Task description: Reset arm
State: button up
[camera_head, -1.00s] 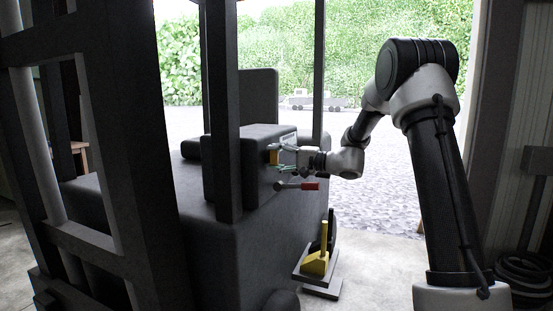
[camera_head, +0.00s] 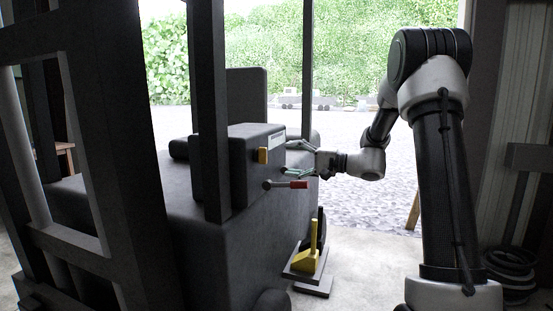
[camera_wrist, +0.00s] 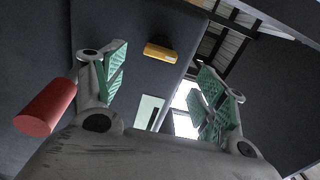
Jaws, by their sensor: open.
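My gripper (camera_head: 292,159) is open and empty, at the end of my arm, pointing left toward the dark box-shaped console (camera_head: 240,165) on the vehicle. In the wrist view its green-padded fingers (camera_wrist: 160,92) stand wide apart. A yellow block (camera_head: 263,155) is on the console face; in the wrist view it shows (camera_wrist: 160,52) beyond and between the fingers, apart from them. A lever with a red grip (camera_head: 298,185) sticks out below the gripper; its red end (camera_wrist: 46,106) is beside the left finger in the wrist view. I cannot tell whether they touch.
A dark post (camera_head: 208,110) and a slanted frame (camera_head: 120,130) stand at the left. A yellow pedal-like part (camera_head: 306,261) sits low on a dark step. Coiled hose (camera_head: 512,268) lies at the right. Open floor (camera_head: 375,260) lies between the vehicle and my arm.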

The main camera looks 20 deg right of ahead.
jog(key=v, duration=0.2)
jog(key=shift+s+d, duration=0.15)
jog(key=shift+d, duration=0.1)
dwell(0.3)
jog(key=s+f+m+g+h, duration=0.25)
jog(key=s+f, duration=0.25)
jog(key=f, duration=0.3)
jog(key=s+d+f+n+g+h, duration=0.1)
jog(key=s+f+g+h, duration=0.15)
jog(key=s, duration=0.45)
jog(key=s+f+n+g+h, duration=0.1)
jog(key=s+f+g, duration=0.15)
jog(key=s, duration=0.55)
jog(key=s+d+r+n+h, duration=0.1)
jog(key=s+r+n+h, duration=0.1)
jog(key=s, duration=0.3)
jog(key=s+d+r+n+t+h, duration=0.1)
jog(key=s+d+r+n+h, duration=0.1)
jog(key=s, duration=0.4)
jog(key=s+d+r+n+h, duration=0.1)
jog(key=s+r+n+h, duration=0.2)
jog(key=s, duration=0.3)
jog(key=shift+d+r+h, duration=0.2)
jog(key=shift+r+h, duration=0.4)
jog(key=shift+h, duration=0.2)
